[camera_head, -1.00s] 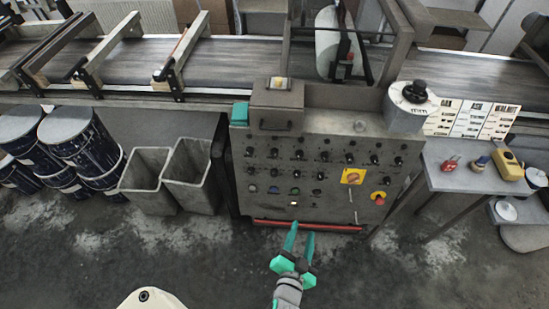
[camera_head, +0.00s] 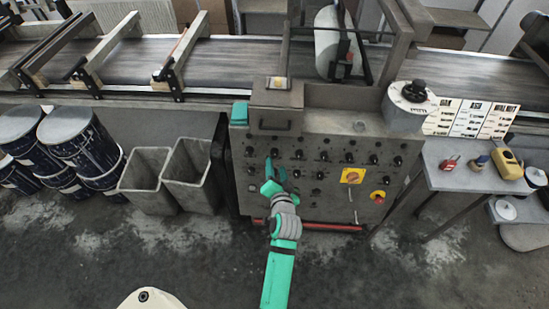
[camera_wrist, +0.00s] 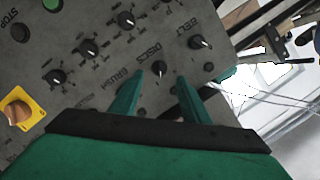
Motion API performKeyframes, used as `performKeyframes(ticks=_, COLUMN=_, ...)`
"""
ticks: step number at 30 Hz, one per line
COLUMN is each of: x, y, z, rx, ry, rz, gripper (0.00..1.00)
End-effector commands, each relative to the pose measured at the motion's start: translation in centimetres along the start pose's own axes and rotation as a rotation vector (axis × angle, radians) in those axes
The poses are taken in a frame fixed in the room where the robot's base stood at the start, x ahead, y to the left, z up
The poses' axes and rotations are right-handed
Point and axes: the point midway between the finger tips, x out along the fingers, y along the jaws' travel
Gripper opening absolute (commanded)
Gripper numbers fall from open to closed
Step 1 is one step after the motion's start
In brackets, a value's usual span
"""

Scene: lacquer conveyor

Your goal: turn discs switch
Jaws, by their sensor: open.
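The control panel (camera_head: 335,190) is a grey upright face with rows of dark rotary knobs. In the wrist view, the label DISCS stands beside a small black knob (camera_wrist: 159,68) with a pale pointer mark. My gripper (camera_head: 275,167) is in front of the panel's left part in the head view. In the wrist view its two green fingers (camera_wrist: 159,77) are open, with the discs knob showing between the tips. I cannot tell whether they touch it. The BELT knob (camera_wrist: 200,42) is up to the right. The spot below the BRUSH label is hidden by the left finger.
A yellow-backed rotary switch (camera_wrist: 17,112) and a green button (camera_wrist: 52,4) are on the same panel. A red emergency button (camera_head: 378,197) is at the lower right. Grey bins (camera_head: 190,175) stand left of the panel, a side table (camera_head: 455,180) right.

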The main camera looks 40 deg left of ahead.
Motion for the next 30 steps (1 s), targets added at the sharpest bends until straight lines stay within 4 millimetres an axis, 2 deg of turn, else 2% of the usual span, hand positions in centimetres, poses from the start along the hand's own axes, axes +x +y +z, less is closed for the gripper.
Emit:
performKeyframes(ticks=3, x=2.2, y=-0.1, z=-0.1, rx=0.000, ry=0.000, rz=-0.002, gripper=0.42)
performKeyframes(ticks=10, x=5.2, y=0.0, z=-0.1, rx=-0.001, ry=0.001, rz=0.000, gripper=0.42)
performKeyframes(ticks=15, x=6.2, y=0.0, z=-0.1, rx=0.000, ry=0.002, rz=-0.001, gripper=0.42)
performKeyframes(ticks=23, x=6.3, y=0.0, z=0.0, rx=0.000, ry=0.001, rz=0.000, gripper=0.42)
performKeyframes(ticks=24, x=6.3, y=0.0, z=0.0, rx=0.000, ry=0.001, rz=0.000, gripper=0.40)
performKeyframes(ticks=29, x=6.3, y=0.0, z=0.0, rx=0.000, ry=0.001, rz=0.000, gripper=0.02)
performKeyframes(ticks=30, x=6.3, y=0.0, z=0.0, rx=0.000, ry=0.001, rz=0.000, gripper=0.01)
